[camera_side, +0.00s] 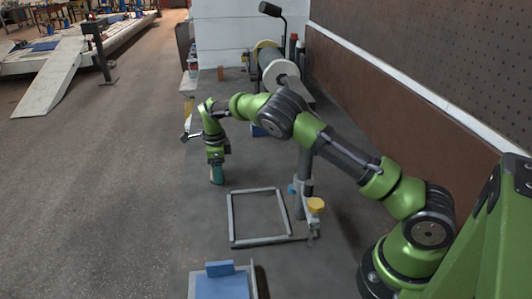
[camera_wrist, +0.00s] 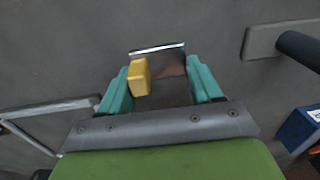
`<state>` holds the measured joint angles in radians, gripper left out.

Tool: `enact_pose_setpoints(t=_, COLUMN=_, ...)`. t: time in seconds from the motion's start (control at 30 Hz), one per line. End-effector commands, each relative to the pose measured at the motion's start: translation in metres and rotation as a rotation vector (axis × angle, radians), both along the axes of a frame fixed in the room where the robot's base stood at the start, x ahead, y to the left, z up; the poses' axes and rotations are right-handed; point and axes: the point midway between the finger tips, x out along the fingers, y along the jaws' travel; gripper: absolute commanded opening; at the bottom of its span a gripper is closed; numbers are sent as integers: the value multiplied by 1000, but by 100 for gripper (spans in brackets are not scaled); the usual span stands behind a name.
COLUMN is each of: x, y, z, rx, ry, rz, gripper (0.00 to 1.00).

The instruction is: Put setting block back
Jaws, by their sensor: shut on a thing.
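My gripper (camera_side: 217,180) points down, low over the grey bench, beyond the far left corner of the metal frame (camera_side: 231,220). In the wrist view my gripper (camera_wrist: 158,67) has its two teal fingers set apart, with a piece held between them. I take this piece to be the setting block (camera_wrist: 138,77). It shows a yellow part beside the left finger, and a brownish, metal-edged surface reaches toward the right finger. Its underside is hidden, and I cannot tell whether it touches the bench. The frame also shows at lower left in the wrist view (camera_wrist: 60,108).
A clamp with a yellow top (camera_side: 316,204) stands at the frame's right. A blue block (camera_side: 219,268) is on a blue-topped tray (camera_side: 193,286) in front. A blue box (camera_wrist: 303,128) and a dark cylinder (camera_wrist: 300,48) are at right. Bench left of the frame is clear.

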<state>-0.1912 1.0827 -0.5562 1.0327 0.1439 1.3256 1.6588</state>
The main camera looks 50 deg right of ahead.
Motion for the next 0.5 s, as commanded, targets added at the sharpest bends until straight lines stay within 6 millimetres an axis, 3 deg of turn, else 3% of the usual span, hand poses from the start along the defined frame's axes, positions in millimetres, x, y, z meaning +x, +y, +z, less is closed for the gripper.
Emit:
enact_pose_setpoints(t=0.3, x=0, y=0, z=-3, rx=-1, ry=-1, rz=2, gripper=24)
enact_pose_setpoints(t=0.33, x=0, y=0, z=-3, rx=-1, ry=-1, rz=2, gripper=69)
enact_pose_setpoints(t=0.5, x=0, y=0, z=-3, rx=0, ry=0, rz=2, gripper=90)
